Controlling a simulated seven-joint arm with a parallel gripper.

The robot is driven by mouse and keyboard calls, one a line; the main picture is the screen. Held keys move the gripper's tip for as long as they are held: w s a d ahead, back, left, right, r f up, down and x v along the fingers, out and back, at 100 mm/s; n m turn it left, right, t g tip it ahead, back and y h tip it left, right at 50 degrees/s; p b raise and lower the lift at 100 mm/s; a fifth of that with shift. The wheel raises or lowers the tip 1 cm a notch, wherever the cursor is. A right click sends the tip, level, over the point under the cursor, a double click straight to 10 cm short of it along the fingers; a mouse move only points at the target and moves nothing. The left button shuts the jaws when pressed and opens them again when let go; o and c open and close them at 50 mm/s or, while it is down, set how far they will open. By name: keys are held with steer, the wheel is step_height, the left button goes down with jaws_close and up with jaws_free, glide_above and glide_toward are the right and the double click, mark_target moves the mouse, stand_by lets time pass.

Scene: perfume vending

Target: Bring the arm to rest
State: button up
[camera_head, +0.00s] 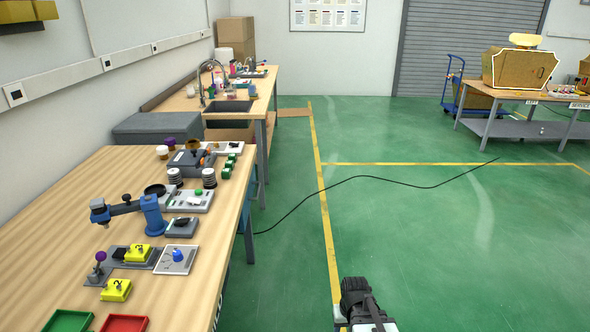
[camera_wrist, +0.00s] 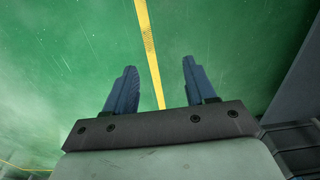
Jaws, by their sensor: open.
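My gripper shows in the wrist view (camera_wrist: 158,88), with its two blue fingers spread apart. It is open, and nothing is between the fingers except the green floor and a yellow line beyond. In the head view, part of my arm (camera_head: 362,302) shows at the bottom, right of the wooden workbench (camera_head: 60,235) and over the floor. The fingertips cannot be made out in the head view.
The workbench carries a blue device (camera_head: 152,215), yellow blocks (camera_head: 117,290), a green tray (camera_head: 68,321) and a red tray (camera_head: 125,323). A black cable (camera_head: 340,184) crosses the floor. A table (camera_head: 505,128) with a gold case stands far right.

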steer(key=s+f+g, duration=0.2)
steer(key=s+f, duration=0.5)
steer(key=s, duration=0.3)
steer(key=s+f+g, duration=0.2)
steer(key=s+f, duration=0.5)
steer(key=s, duration=0.3)
steer(key=s+d+f+g, duration=0.1)
steer(key=s+f+g, duration=0.2)
steer(key=s+f, duration=0.4)
steer(key=s, duration=0.4)
